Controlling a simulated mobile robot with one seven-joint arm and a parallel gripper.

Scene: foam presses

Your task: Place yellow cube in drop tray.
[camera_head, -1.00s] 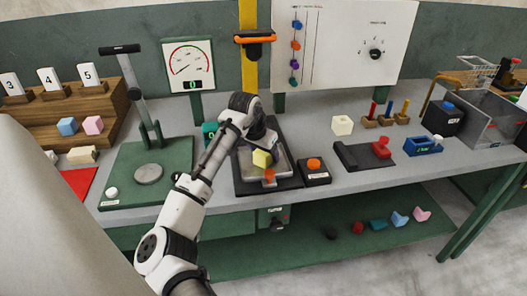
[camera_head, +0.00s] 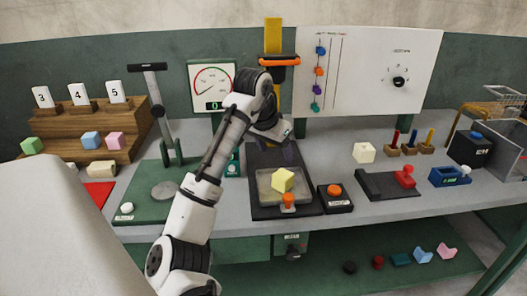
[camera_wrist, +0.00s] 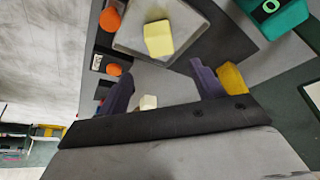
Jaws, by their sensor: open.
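The yellow cube (camera_head: 283,180) rests, looking tilted, in a shallow grey tray (camera_head: 264,194) on a dark base under the yellow post. In the wrist view, the cube (camera_wrist: 158,38) sits inside the pale rim of the tray (camera_wrist: 128,40), apart from my fingers. I can read no label naming this the drop tray. My gripper (camera_wrist: 161,70) is open, with its two dark fingers spread and nothing between them. In the head view my gripper is above and behind the cube, its fingers partly hidden.
An orange knob (camera_head: 288,199) stands at the tray's front. A black box with an orange button (camera_head: 334,191) is to its right. A yellow post (camera_head: 273,36) with an orange-and-black head rises behind.

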